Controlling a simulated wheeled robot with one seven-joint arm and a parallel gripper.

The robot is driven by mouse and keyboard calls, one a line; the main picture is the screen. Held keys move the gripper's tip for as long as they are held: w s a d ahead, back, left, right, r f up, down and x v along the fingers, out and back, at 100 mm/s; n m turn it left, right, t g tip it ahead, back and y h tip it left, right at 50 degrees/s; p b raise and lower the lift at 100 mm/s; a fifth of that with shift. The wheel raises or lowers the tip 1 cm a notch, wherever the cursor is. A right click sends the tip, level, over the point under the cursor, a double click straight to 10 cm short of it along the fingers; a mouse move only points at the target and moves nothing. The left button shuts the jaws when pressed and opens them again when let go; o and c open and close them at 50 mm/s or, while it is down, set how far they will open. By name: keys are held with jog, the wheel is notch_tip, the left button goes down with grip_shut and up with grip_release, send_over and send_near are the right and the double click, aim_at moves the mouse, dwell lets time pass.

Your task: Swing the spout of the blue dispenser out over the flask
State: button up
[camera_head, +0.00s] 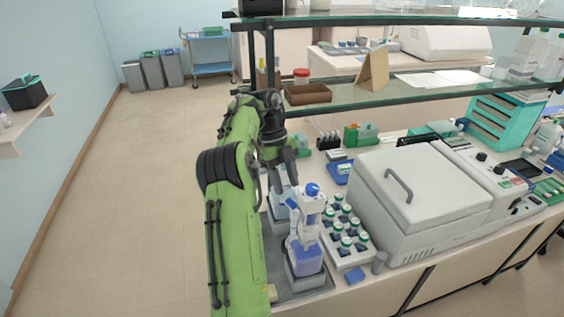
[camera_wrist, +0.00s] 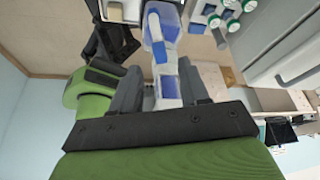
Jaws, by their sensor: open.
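The blue dispenser (camera_head: 310,215) stands upright near the front of the bench, with a blue knob on top, a white body and a bottle of blue liquid below. It also shows in the wrist view (camera_wrist: 163,30), extending between the fingers. My gripper (camera_head: 284,186) is open, fingers pointing down, just behind and left of the dispenser's head in the head view. In the wrist view the open fingers (camera_wrist: 160,78) lie on either side of a white and blue part; contact cannot be told. A second pale vessel (camera_head: 279,208) stands behind, partly hidden. I cannot clearly make out the flask.
A white rack of green-capped bottles (camera_head: 345,235) stands close right of the dispenser. A large grey lidded machine (camera_head: 420,205) stands further right. A glass shelf (camera_head: 390,92) crosses above the bench behind my gripper. The floor at left is clear.

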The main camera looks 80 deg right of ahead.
aim_at(289, 207)
jog(key=p+v, duration=0.3)
jog(key=v, duration=0.4)
jog(key=shift+c, duration=0.4)
